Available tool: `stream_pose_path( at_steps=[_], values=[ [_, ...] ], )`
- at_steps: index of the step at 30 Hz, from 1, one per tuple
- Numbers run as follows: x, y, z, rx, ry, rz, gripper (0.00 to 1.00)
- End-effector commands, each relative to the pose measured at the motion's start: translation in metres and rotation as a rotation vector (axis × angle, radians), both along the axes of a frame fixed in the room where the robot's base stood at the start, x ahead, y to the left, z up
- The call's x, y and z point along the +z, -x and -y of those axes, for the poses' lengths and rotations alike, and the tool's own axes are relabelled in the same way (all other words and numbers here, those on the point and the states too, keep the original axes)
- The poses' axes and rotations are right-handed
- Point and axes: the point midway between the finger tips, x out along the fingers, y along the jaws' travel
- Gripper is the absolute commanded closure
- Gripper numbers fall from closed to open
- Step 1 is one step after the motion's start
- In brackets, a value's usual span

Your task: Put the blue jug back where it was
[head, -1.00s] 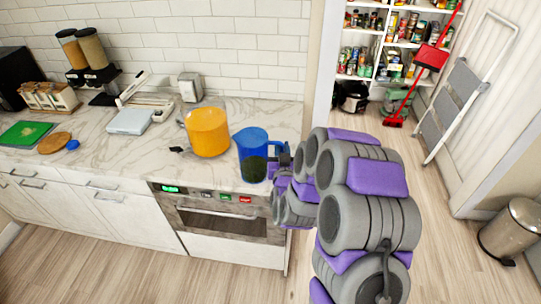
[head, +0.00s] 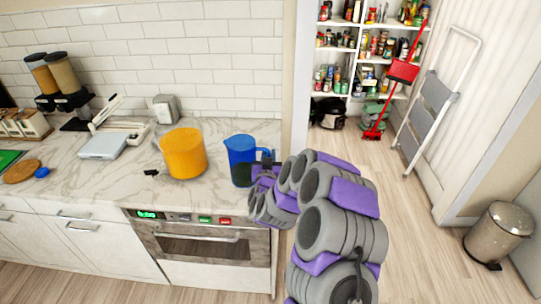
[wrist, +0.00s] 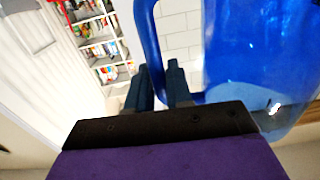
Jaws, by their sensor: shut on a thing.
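The blue jug (head: 240,158) is upright at the right end of the marble counter, to the right of the orange jug. I cannot tell whether its base touches the counter. My gripper (head: 266,168) is at the right side of the jug, where its handle is. In the wrist view the gripper fingers (wrist: 158,85) are shut on the handle (wrist: 148,42), and the jug's translucent blue body (wrist: 250,60) fills the right side. The jug's lower part looks dark in the head view.
The orange jug (head: 183,154) stands left of the blue one on the counter (head: 125,172). A napkin holder (head: 165,108) is behind, by the tiled wall. An oven (head: 200,240) is below. Right are pantry shelves (head: 365,60), a step ladder (head: 435,100) and a bin (head: 497,235).

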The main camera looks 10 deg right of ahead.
Motion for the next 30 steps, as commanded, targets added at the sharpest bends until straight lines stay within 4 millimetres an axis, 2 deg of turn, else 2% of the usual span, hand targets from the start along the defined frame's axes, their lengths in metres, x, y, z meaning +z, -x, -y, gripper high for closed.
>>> stream_pose_path(
  at_steps=[6,13,20,27,30],
  values=[
    [-0.003,-0.035,0.011,0.0,0.002,0.007,1.0],
    [-0.006,-0.061,0.029,0.0,-0.004,0.005,1.0],
    [-0.008,-0.068,0.029,0.002,-0.003,0.004,1.0],
    [-0.038,-0.067,0.024,0.002,0.001,0.003,1.0],
    [-0.042,-0.067,0.025,0.002,0.0,0.004,1.0]
  ],
)
